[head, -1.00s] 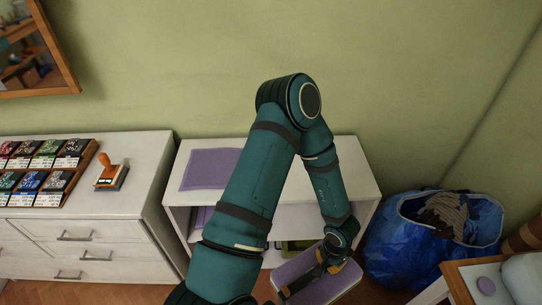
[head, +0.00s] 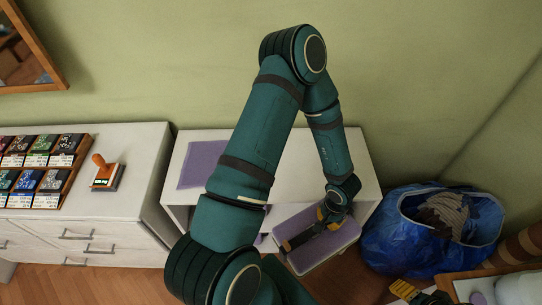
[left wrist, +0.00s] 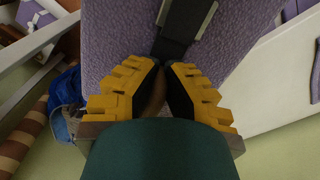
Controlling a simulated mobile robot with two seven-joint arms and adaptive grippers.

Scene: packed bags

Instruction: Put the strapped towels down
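The strapped towels (head: 312,254), a purple bundle with a dark strap across it, hang in front of the white shelf unit. My left gripper (head: 333,214) is over them, its fingers closed on the strap. In the left wrist view, the yellow-padded fingers (left wrist: 164,72) meet around the dark strap (left wrist: 183,28), with purple towel (left wrist: 118,45) behind. The underside of the bundle is hidden. My right gripper (head: 404,290) shows only as yellow pads at the lower right edge; its opening is unclear.
A purple mat (head: 200,165) lies on the white shelf unit's top (head: 358,165), partly behind my arm. A blue bag (head: 395,240) with striped cloth stands right of it. A white drawer cabinet (head: 130,205) with a stamp (head: 107,173) and a packet rack stands left.

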